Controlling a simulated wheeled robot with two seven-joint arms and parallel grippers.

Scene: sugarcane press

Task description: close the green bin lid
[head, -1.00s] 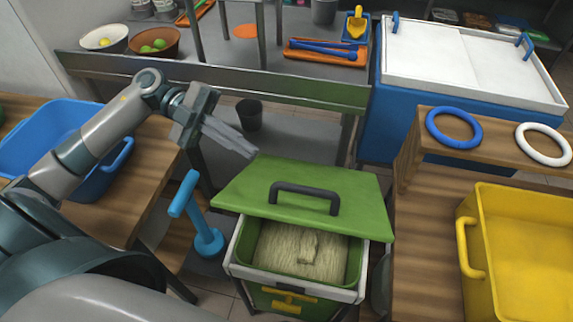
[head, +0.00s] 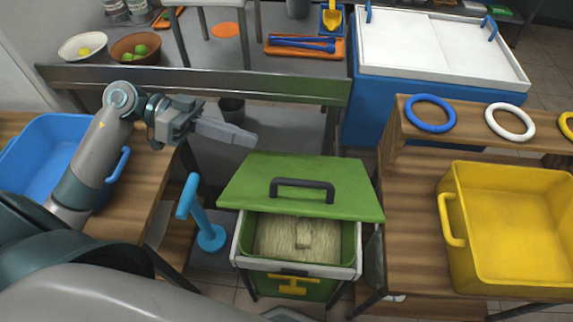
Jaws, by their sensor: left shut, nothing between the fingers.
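The green bin lid (head: 245,184) with its dark handle (head: 302,184) lies over the back part of the green bin (head: 291,288). The front of the bin is uncovered and shows pale fibrous matter (head: 290,240) inside. My left gripper (head: 254,139) is shut and empty. In the picture it is just above the lid's back left corner, pointing right; I cannot tell whether it touches the lid. My right gripper is not in view.
A blue post with a handle (head: 205,223) stands left of the bin. A blue basin (head: 45,155) is on the left table and a yellow crate (head: 510,232) on the right table. A metal-edged counter (head: 200,83) runs behind.

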